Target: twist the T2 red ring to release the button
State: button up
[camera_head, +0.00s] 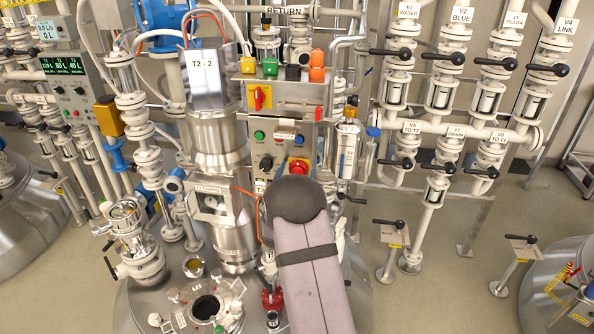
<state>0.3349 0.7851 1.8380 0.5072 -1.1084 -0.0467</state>
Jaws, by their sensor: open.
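The red ring button (298,166) sits on a yellow surround at the lower right of the grey T2 control box (282,148). Its lower edge is close above, and perhaps partly covered by, the dark rounded end of my arm in the picture. The box also has a green button (259,135), a blue button (299,139) and a black knob (266,163). A T2 label shows partly below the box. My pinkish-grey arm link rises from the bottom centre. My gripper's fingers are not in view, so their place relative to the ring cannot be seen.
A panel above carries a red-yellow switch (258,97) and several coloured connectors. A steel T2-2 vessel (218,140) stands left, with an orange cable (248,192) near the box. A bottle (347,150) and pipes stand right. Valve racks (438,130) fill the right side. Floor (450,290) shows lower right.

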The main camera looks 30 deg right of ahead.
jog(key=shift+w+d, duration=0.1)
jog(key=shift+d, duration=0.05)
jog(key=c, duration=1.1)
jog(key=shift+o, duration=0.2)
